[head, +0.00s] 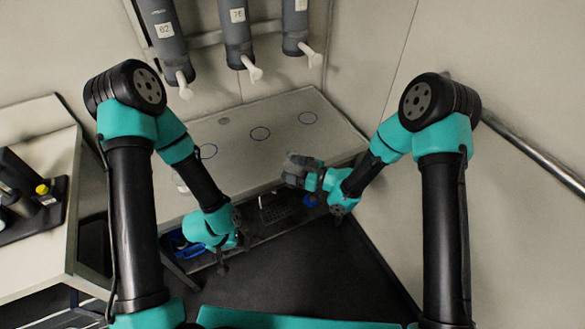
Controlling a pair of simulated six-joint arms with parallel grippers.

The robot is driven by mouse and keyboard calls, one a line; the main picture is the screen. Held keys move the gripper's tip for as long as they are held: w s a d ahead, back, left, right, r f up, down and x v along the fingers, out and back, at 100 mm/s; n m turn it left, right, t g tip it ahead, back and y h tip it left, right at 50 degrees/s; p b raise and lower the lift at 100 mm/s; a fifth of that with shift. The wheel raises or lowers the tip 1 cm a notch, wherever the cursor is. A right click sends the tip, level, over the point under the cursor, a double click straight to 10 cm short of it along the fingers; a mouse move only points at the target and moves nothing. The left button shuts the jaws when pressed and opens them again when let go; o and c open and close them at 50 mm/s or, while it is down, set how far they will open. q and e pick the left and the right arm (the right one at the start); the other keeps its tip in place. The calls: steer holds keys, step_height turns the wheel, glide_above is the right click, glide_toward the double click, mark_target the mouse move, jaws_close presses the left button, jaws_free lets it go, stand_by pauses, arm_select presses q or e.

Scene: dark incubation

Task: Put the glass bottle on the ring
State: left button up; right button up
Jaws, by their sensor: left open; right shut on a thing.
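A small pale thing (180,183) shows at the bench's left, mostly hidden by my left arm. My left gripper (222,264) is open, low in front of the bench.
Several grey cylinders with white spouts, including one labelled 62 (165,40), hang on the wall above the bench (285,105). A dark tray with a grille (280,208) is below the bench front. A side table (45,150) with black equipment stands at left. A metal rail (530,150) runs along the right wall.

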steer(key=shift+w, duration=0.1)
steer(key=w+d+f+m+t+h, duration=0.2)
steer(key=w+d+m+t+h, duration=0.1)
steer(key=d, duration=0.6)
steer(key=w+d+f+m+t+h, duration=0.3)
steer(key=d+m+t+h, duration=0.2)
steer(key=d+m+h, duration=0.2)
steer(key=w+d+f+m+t+h, duration=0.2)
steer(key=d+m+t+h, duration=0.2)
steer(key=d+h, duration=0.3)
steer(key=d+t, duration=0.1)
steer(key=d, duration=0.2)
steer(key=shift+w+d+f+m, duration=0.3)
steer(key=shift+w+f+m, duration=0.1)
steer(key=s+f, duration=0.5)
steer(key=f, duration=0.1)
steer(key=shift+f, duration=0.3)
steer(key=shift+s+a+r, duration=0.1)
